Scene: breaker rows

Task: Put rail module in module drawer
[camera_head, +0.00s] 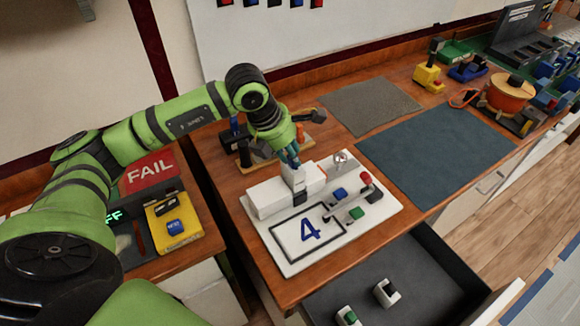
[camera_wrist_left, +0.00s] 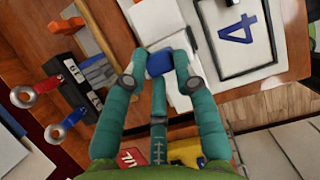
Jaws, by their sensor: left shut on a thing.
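My left gripper (camera_head: 290,155) reaches down over the white board marked 4 (camera_head: 283,262). In the left wrist view the gripper (camera_wrist_left: 158,75) is shut on a small block with a blue part (camera_wrist_left: 159,62), which I take to be the rail module. In the head view the fingers hide most of it, and a white piece (camera_head: 299,180) shows just below them. I cannot tell whether it touches the board. The module drawer (camera_head: 430,275) stands open at the bottom right, with a green-topped module (camera_head: 347,316) and a black-topped module (camera_head: 386,292) inside. My right gripper is not in view.
The board carries a blue button (camera_head: 340,194), a green button (camera_head: 356,213) and a red-topped lever (camera_head: 366,178). A blue mat (camera_head: 435,150) and a grey mat (camera_head: 368,105) lie clear behind. Tools and bins crowd the far right. A red FAIL sign (camera_head: 150,170) stands left.

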